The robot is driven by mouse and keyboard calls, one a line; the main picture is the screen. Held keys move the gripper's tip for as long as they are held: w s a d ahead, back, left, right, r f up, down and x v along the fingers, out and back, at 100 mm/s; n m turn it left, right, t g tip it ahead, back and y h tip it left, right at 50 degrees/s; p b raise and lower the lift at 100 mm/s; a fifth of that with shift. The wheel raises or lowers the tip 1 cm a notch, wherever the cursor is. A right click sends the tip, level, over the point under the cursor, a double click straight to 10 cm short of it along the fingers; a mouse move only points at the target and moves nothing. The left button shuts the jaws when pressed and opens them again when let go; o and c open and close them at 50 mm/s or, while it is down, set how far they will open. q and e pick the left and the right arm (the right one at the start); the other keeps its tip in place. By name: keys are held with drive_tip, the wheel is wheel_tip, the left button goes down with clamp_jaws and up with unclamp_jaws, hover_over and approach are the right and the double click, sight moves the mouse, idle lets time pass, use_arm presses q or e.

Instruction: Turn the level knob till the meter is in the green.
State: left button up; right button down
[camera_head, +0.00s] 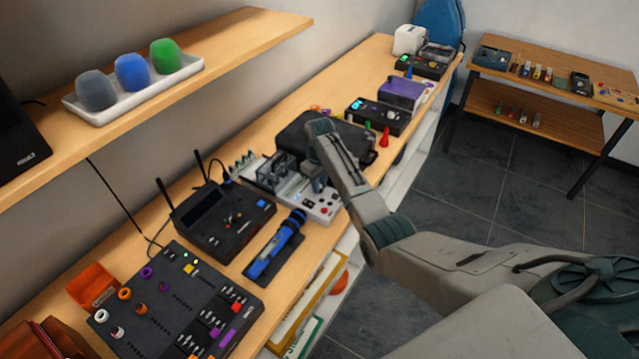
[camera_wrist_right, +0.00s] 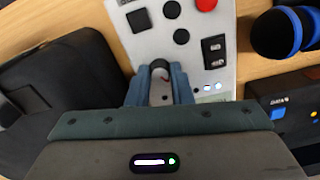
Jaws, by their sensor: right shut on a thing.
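In the right wrist view, my right gripper (camera_wrist_right: 160,82) is shut on a small dark-topped knob (camera_wrist_right: 160,66) at the panel's edge. My left gripper is out of view.
A black case (camera_head: 290,137) lies close behind the gripper. A blue microphone-like tool (camera_head: 275,247) and a black box with antennas (camera_head: 225,218) stand nearer. A black patch box (camera_head: 175,310) fills the front left. A shelf (camera_head: 240,45) overhangs the bench.

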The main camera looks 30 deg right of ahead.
drive_tip(key=m, duration=0.4)
drive_tip(key=shift+m, duration=2.3)
drive_tip(key=c, duration=1.3)
unclamp_jaws()
drive_tip(key=shift+r, duration=0.1)
wheel_tip(320, 180, up, 11)
drive_tip(key=b, duration=0.4)
